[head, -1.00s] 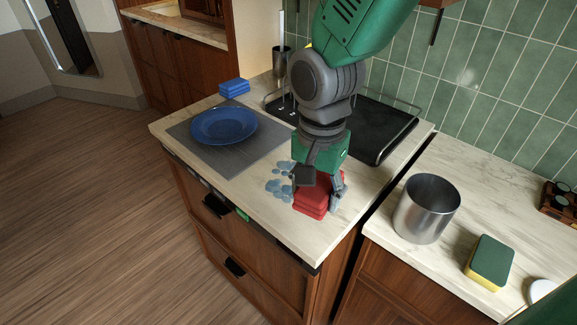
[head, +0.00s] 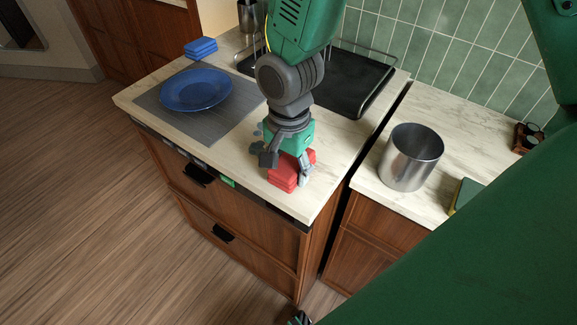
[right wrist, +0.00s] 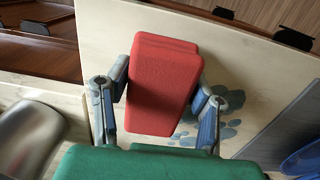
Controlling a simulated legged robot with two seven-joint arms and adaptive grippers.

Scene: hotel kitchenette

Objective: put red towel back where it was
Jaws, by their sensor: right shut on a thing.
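The red towel (head: 289,172) is a folded stack near the front right corner of the left counter (head: 325,155). My right gripper (head: 284,170) points down over it, with a finger on each side, shut on the towel. In the right wrist view the red towel (right wrist: 163,85) sits between the two fingers of the right gripper (right wrist: 157,112). I cannot tell whether its underside touches the counter. My left gripper is not clearly seen.
Blue-grey wet spots (right wrist: 222,129) lie on the counter beside the towel. A blue plate (head: 196,88) rests on a grey mat (head: 237,112), with a blue folded stack (head: 201,47) behind. A metal pot (head: 412,158) stands on the right counter, across a gap.

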